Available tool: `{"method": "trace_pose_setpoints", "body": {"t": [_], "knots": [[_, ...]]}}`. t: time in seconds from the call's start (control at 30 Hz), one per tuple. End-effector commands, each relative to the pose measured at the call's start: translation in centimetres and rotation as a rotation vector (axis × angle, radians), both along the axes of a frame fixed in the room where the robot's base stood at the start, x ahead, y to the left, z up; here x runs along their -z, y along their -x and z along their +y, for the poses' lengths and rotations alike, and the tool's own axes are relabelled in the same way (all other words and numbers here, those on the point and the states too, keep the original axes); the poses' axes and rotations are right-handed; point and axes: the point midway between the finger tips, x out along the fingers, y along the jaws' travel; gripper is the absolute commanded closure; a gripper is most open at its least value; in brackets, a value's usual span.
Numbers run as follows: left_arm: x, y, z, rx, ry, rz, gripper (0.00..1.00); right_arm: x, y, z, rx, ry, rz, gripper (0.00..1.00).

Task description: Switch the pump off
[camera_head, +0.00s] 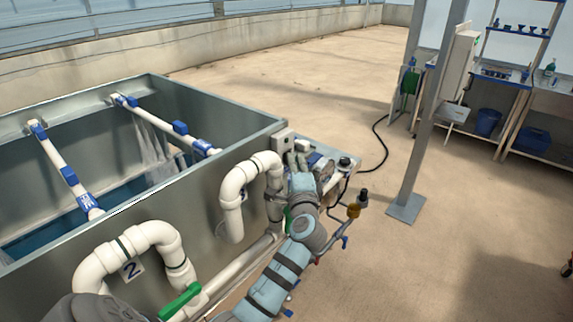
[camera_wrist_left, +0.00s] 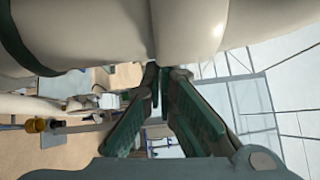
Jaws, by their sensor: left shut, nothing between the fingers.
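A small grey box (camera_head: 283,141), possibly the pump's switch box, is fixed on the outside near the tank's right corner. A pump-like metal unit (camera_head: 324,170) with blue parts sits on a small shelf beside it, partly hidden by my arm. My left gripper (camera_head: 296,160) is shut and empty, just below and right of the box; I cannot tell whether it touches anything. In the left wrist view its green-padded fingers (camera_wrist_left: 155,75) meet at the tips, close to large cream pipes (camera_wrist_left: 185,25). No switch lever or its position can be made out. My right gripper is not in view.
The grey tank (camera_head: 225,170) fills the left side. White pipes (camera_head: 232,205) and a green valve handle (camera_head: 180,301) stand along its front. A steel post (camera_head: 425,130) and workbenches (camera_head: 497,100) are at the right. The floor (camera_head: 400,270) between is mostly clear.

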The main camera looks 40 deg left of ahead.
Motion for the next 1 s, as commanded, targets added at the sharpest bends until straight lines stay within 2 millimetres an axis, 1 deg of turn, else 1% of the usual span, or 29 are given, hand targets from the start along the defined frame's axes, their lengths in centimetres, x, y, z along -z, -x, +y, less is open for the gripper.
{"method": "trace_pose_setpoints", "body": {"t": [0.07,0.27,0.37,0.6,0.7,0.8,1.0], "knots": [[0.1,0.1,0.2,-0.006,-0.002,0.003,1.00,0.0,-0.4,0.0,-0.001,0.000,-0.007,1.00],[0.1,0.3,-0.3,-0.004,-0.002,0.003,1.00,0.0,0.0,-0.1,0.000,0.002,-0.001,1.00],[0.3,1.1,-1.1,-0.003,0.001,0.003,1.00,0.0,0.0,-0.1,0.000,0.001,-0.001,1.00],[0.7,4.3,-3.9,-0.006,0.000,0.003,1.00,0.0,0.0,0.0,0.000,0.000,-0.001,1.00],[0.7,5.2,-4.7,-0.006,-0.003,0.003,1.00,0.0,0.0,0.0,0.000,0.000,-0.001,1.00],[0.7,5.5,-5.0,-0.008,-0.004,0.004,1.00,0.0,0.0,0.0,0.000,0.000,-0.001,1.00],[0.7,5.6,-5.1,-0.008,-0.005,0.004,1.00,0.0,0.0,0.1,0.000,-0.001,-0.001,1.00]]}}
